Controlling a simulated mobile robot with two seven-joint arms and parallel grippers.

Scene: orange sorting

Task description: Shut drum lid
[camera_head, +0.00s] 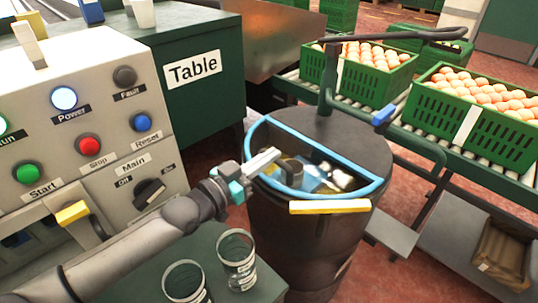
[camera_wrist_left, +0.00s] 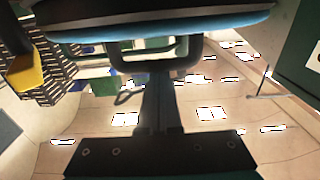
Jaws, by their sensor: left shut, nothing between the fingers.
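The dark drum (camera_head: 310,235) stands right of centre in the head view. A half-round, blue-edged opening (camera_head: 288,190) on its top shows yellow, blue and white items inside. A yellow bar (camera_head: 330,207) lies along the front of the blue edge. I cannot make out a separate raised lid panel. My left gripper (camera_head: 270,158) is shut and empty, its pale fingers over the left part of the opening; contact with the rim cannot be told. In the left wrist view, a dark surface with a blue edge (camera_wrist_left: 160,22) crosses the top, and a yellow piece (camera_wrist_left: 24,75) shows at left. My right gripper is not seen.
A control panel (camera_head: 75,125) with buttons stands at left, a green table block (camera_head: 195,95) behind it. Two glasses (camera_head: 237,262) stand on a green surface in front. A dark post and arm rise behind the drum. Crates of oranges (camera_head: 475,125) sit on a conveyor at right.

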